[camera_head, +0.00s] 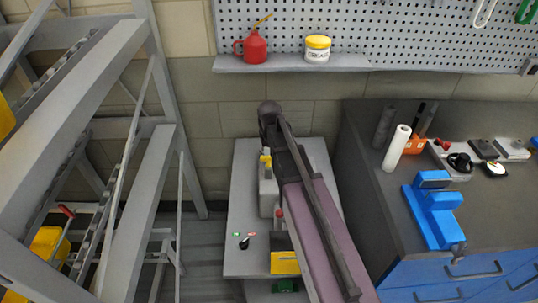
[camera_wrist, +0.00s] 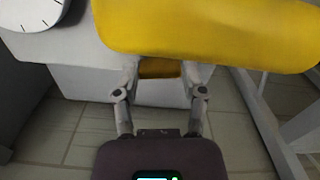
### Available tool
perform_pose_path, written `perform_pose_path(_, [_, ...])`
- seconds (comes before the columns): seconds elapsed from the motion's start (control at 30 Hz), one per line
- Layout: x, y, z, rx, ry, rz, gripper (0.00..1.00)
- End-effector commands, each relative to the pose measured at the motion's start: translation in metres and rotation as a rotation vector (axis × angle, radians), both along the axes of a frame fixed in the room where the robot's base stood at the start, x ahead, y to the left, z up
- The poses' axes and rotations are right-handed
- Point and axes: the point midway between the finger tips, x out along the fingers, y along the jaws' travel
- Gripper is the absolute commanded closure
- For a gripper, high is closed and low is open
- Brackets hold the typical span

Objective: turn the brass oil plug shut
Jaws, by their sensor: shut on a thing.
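In the wrist view, a small dull yellow-brown piece, which looks like the brass oil plug (camera_wrist: 160,69), shows between my fingertips against a pale grey block (camera_wrist: 88,83). My gripper (camera_wrist: 160,72) is shut on it, with one finger on each side. A large yellow part (camera_wrist: 215,28) fills the top of the view just above and hides some of the plug. In the head view my arm covers part of the machine, and I cannot make out the plug or my fingertips there.
A white dial gauge (camera_wrist: 32,12) is at the wrist view's top left. In the head view, a grey machine table (camera_head: 247,205) carries a black lever (camera_head: 244,243) and a yellow plate (camera_head: 285,263). Metal racking stands left. A dark bench with a blue vise (camera_head: 435,213) stands right.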

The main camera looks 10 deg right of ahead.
Motion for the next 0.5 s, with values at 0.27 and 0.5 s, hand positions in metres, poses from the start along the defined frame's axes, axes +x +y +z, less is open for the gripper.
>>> perform_pose_path(0.27, [-0.0002,-0.0001,-0.0002,0.0,0.0,-0.157,0.94])
perform_pose_path(0.5, [-0.0003,-0.0001,-0.0002,0.0,0.0,-0.204,0.93])
